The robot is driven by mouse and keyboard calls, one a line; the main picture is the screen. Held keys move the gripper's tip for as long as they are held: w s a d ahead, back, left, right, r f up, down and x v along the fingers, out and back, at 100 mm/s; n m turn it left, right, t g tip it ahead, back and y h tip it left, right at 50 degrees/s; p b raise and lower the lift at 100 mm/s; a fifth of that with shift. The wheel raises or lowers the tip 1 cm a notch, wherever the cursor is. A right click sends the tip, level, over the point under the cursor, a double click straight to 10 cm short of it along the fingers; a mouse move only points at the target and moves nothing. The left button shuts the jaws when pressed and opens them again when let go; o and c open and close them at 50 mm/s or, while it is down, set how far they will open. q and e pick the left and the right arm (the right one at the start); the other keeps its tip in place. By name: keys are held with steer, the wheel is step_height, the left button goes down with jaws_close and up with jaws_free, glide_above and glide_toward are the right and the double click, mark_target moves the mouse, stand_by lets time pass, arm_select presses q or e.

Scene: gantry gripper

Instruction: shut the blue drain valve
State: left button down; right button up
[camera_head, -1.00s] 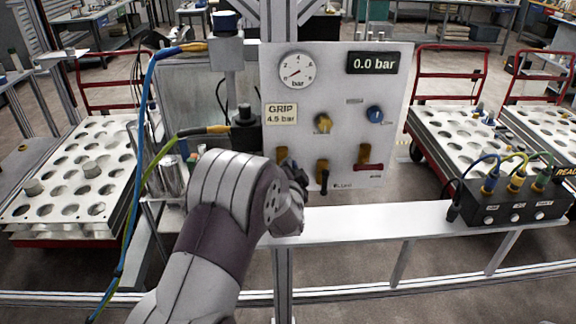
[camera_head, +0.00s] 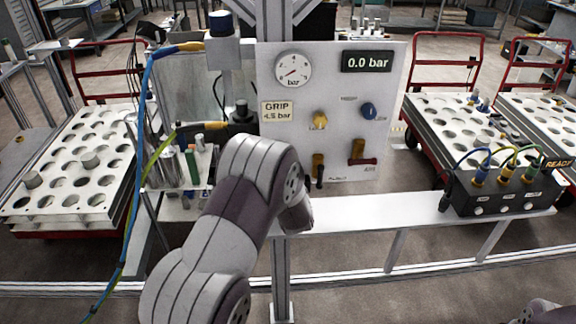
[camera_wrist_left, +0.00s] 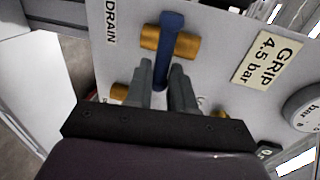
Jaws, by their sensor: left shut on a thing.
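The blue drain valve shows in the left wrist view as a blue lever (camera_wrist_left: 171,35) on a brass body (camera_wrist_left: 185,46), beside the panel label DRAIN. The lever lies crosswise to the brass body. My left gripper (camera_wrist_left: 161,66) is shut on the blue lever, with one grey finger on each side of it. In the head view my left arm hides the drain valve and the fingers. My right gripper is not in view.
The white panel (camera_head: 288,142) carries a gauge (camera_head: 293,70), a 0.0 bar display (camera_head: 367,61), a yellow knob (camera_head: 319,120), a blue knob (camera_head: 368,110), a black-handled valve (camera_head: 319,172) and a red-handled valve (camera_head: 362,160). A connector box (camera_head: 500,192) sits on the shelf at right.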

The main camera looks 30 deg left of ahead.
arm_select(q)
steer(key=shift+f, duration=0.1)
stand_by(0.3)
steer(key=c, duration=1.1)
jaws_free()
steer(key=shift+d, duration=0.1)
steer(key=b+v, duration=0.2)
steer(key=v, duration=1)
steer(key=shift+s, duration=0.3)
steer(key=shift+d, duration=0.1)
